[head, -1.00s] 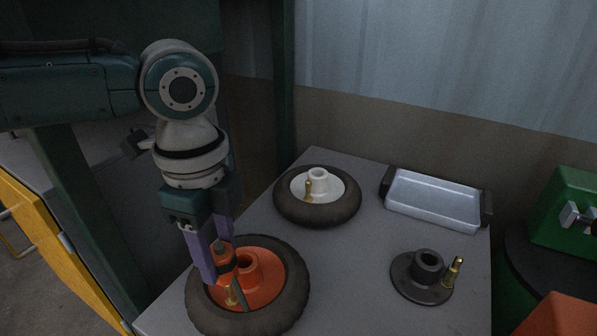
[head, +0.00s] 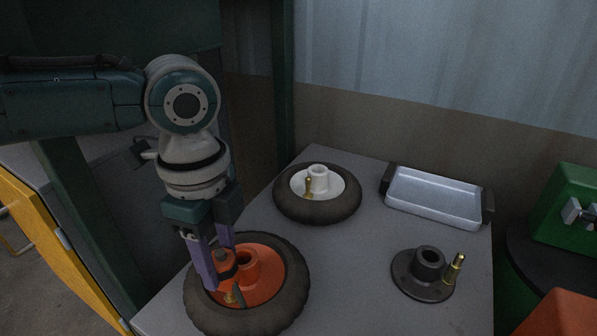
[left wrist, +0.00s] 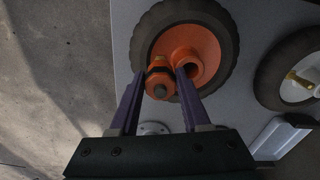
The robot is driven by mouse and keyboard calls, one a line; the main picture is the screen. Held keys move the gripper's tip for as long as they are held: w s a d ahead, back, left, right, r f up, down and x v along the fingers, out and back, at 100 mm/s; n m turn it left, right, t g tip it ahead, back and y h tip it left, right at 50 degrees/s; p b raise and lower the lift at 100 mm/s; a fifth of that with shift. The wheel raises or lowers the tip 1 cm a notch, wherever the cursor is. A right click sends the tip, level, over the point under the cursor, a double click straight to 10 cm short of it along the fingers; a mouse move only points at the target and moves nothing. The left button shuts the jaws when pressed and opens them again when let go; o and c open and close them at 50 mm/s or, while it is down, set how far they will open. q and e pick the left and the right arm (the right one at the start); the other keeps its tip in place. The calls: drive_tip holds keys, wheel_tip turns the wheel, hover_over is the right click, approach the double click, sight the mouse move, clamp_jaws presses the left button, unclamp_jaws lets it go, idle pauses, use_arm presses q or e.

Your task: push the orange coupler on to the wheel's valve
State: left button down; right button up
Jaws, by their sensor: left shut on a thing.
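The orange coupler (head: 227,265) has a dark band and a grey end. My left gripper (head: 218,275), with purple fingers, is shut on it above the near wheel. In the left wrist view the coupler (left wrist: 159,80) sits between the two fingers (left wrist: 161,76). The near wheel has a dark tyre (head: 293,297) and an orange hub (head: 268,284) with a raised socket. A brass valve (head: 231,298) shows just below the coupler, partly hidden by a finger and a dark hose-like piece. I cannot tell whether coupler and valve touch. My right gripper is out of view.
A wheel with a white hub (head: 335,186) and brass valve lies behind on the grey table (head: 355,270). A dark flange (head: 410,283) with a brass valve is at right. A metal tray (head: 433,200) is at the back. A green box (head: 565,205) stands beyond the right edge.

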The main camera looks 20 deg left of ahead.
sight(218, 257)
use_arm(q)
drive_tip(key=shift+f, duration=0.35)
drive_tip(key=shift+c, duration=1.4)
unclamp_jaws()
wheel_tip(218, 257, up, 10)
drive_tip(key=p, duration=0.6)
drive_tip(key=shift+p, duration=0.3)
